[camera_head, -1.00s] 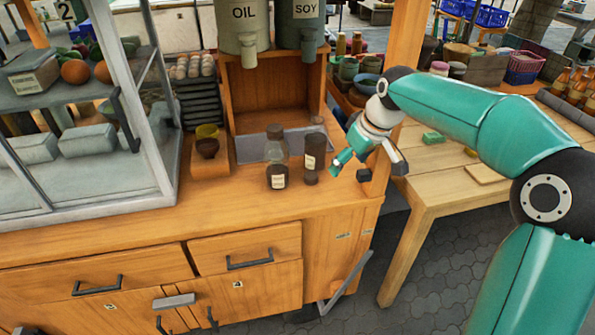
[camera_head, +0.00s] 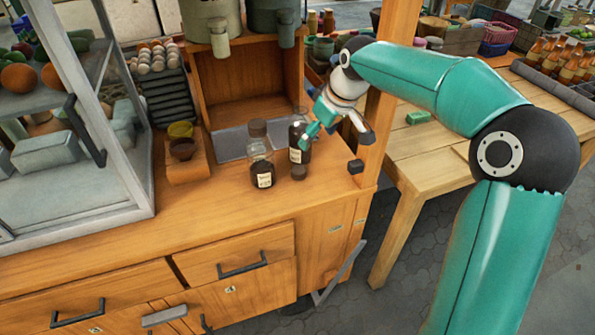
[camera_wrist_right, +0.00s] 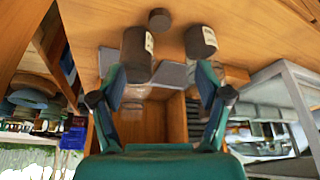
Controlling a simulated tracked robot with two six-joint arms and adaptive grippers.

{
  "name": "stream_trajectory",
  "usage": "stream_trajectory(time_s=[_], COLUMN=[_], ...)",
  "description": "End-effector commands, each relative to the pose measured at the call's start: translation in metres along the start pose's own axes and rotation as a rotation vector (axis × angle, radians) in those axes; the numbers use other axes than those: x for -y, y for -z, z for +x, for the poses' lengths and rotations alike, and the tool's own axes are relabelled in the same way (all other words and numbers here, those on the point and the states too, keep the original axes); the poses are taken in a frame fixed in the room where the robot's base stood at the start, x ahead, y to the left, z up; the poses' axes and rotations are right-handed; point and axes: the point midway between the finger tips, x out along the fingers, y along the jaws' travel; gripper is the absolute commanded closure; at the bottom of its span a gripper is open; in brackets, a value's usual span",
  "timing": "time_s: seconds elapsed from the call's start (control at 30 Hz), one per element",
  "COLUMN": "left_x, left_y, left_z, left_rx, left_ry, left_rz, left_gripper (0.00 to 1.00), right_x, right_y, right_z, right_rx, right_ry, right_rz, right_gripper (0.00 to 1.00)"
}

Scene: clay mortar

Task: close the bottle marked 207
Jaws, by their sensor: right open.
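Two dark bottles with pale labels stand upright on the wooden counter, one at left (camera_head: 262,172) and one at right (camera_head: 298,145). The label numbers are too small to read, so I cannot tell which is 207. The left bottle has a brown cap on top. The right bottle's mouth is unclear. A loose dark cap (camera_head: 299,173) lies on the counter in front of the right bottle. The right wrist view shows the right bottle (camera_wrist_right: 137,55), left bottle (camera_wrist_right: 201,42) and cap (camera_wrist_right: 159,20). My right gripper (camera_head: 312,135) is open and empty, beside the right bottle. My left gripper is not in view.
A glass case (camera_head: 95,140) stands at left. A small stand with a yellow-and-brown cup (camera_head: 182,143) is left of the bottles. An orange post (camera_head: 378,110) rises close to my right wrist. The front counter is clear.

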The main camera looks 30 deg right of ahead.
Motion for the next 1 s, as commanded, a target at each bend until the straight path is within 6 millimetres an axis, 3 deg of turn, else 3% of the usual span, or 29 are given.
stream_trajectory(time_s=[0.5, 0.67, 1.0], left_x=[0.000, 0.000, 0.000], left_y=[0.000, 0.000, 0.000], left_z=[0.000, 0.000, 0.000], left_rx=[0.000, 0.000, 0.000], left_ry=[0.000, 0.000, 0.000], left_rz=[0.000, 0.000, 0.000], left_gripper=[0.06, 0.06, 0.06], right_x=[0.001, 0.001, 0.002], right_y=[-0.001, -0.001, 0.000], right_z=[0.098, 0.108, 0.111], right_rx=[0.004, 0.001, 0.002], right_ry=[0.002, 0.001, 0.002], right_rz=[-0.002, -0.002, -0.003], right_gripper=[0.24, 0.24, 0.24])
